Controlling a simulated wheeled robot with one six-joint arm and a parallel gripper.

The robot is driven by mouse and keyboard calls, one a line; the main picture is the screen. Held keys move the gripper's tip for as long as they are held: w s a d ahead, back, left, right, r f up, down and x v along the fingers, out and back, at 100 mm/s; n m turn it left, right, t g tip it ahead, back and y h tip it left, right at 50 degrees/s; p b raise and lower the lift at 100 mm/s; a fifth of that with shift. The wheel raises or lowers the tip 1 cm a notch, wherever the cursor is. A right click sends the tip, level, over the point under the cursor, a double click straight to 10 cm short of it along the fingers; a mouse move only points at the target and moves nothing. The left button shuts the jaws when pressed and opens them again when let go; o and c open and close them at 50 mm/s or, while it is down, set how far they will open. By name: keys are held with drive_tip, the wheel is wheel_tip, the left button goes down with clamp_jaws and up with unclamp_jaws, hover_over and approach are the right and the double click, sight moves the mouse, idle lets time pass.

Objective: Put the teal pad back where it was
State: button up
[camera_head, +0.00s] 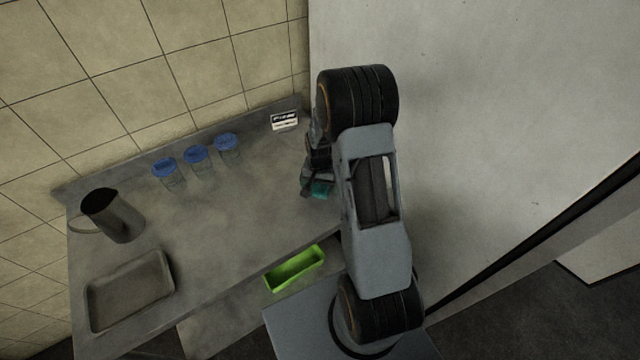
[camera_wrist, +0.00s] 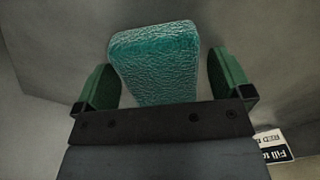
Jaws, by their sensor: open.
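The teal pad (camera_wrist: 156,62) has a creased, leathery surface and shows between the two green fingers of my gripper (camera_wrist: 160,85) in the wrist view. The fingers are open, with a gap on each side of the pad. In the head view, a small part of the teal pad (camera_head: 320,188) shows at the right end of the grey counter, beside my gripper (camera_head: 312,180). My arm hides much of that area, and I cannot tell what the pad rests on.
On the counter (camera_head: 225,225) stand a dark jug (camera_head: 122,218), a grey tray (camera_head: 130,290), three blue-lidded jars (camera_head: 197,158) and a small printed card (camera_head: 284,121). A green bin (camera_head: 295,269) is at the front edge. A pale wall (camera_head: 480,120) is close on the right. The counter's middle is clear.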

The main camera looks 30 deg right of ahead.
drive_tip(key=shift+w+r, duration=0.1)
drive_tip(key=shift+r, duration=0.6)
wheel_tip(320, 180, up, 10)
drive_tip(key=r, duration=0.1)
drive_tip(key=s+a+r+n+t, duration=0.2)
drive_tip(key=s+a+r+n, duration=0.1)
drive_tip(key=s+r, duration=0.3)
drive_tip(key=s+a+r+n+t, duration=0.2)
drive_tip(key=s+a+r+n, duration=0.2)
drive_tip(key=s, duration=0.6)
drive_tip(key=shift+a+r+n+b, duration=0.3)
drive_tip(key=shift+a+r+b, duration=0.1)
drive_tip(key=shift+a+r, duration=0.8)
drive_tip(key=shift+d+r, duration=0.1)
drive_tip(key=shift+d, duration=0.1)
drive_tip(key=shift+c, duration=0.2)
